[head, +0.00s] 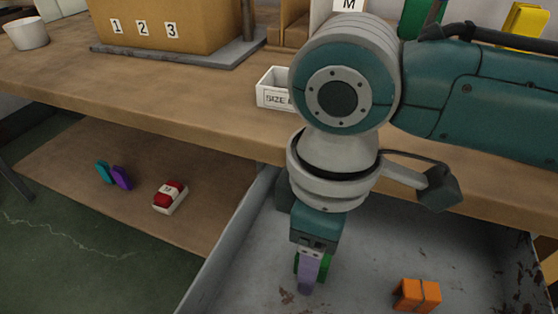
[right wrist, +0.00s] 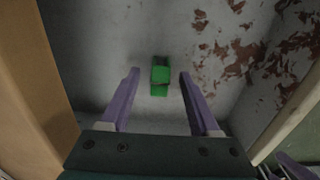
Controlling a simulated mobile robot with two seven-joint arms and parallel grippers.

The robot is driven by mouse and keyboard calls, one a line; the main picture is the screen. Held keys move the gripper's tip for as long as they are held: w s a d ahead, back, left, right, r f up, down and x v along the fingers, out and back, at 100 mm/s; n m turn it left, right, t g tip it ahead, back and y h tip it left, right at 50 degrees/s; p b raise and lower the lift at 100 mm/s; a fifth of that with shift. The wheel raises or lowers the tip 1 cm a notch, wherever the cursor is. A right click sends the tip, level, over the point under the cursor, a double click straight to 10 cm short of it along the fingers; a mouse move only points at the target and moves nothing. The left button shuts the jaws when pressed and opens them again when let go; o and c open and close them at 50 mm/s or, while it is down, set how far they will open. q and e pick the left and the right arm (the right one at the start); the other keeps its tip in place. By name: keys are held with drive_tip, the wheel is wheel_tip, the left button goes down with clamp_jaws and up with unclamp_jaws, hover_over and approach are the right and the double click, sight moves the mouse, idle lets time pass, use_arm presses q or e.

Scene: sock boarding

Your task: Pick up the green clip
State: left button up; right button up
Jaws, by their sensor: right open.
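The green clip (right wrist: 160,76) lies on the grey floor of the metal tray (head: 228,243). In the right wrist view it sits between the two purple fingers of my right gripper (right wrist: 159,75), apart from both. The right gripper is open and points down into the tray. In the head view the gripper (head: 309,280) hides most of the clip; green (head: 325,266) shows beside the near finger. I do not make out my left gripper in the head view.
An orange clip (head: 416,295) lies in the tray to the right. The workbench (head: 180,98) overhangs the tray's back, with a white size box (head: 272,97) near its edge. Teal (head: 103,172) and purple (head: 121,178) clips and a red-and-white object (head: 171,197) lie on the lower board.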

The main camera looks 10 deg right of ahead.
drive_tip(key=shift+f, duration=0.55)
clamp_jaws()
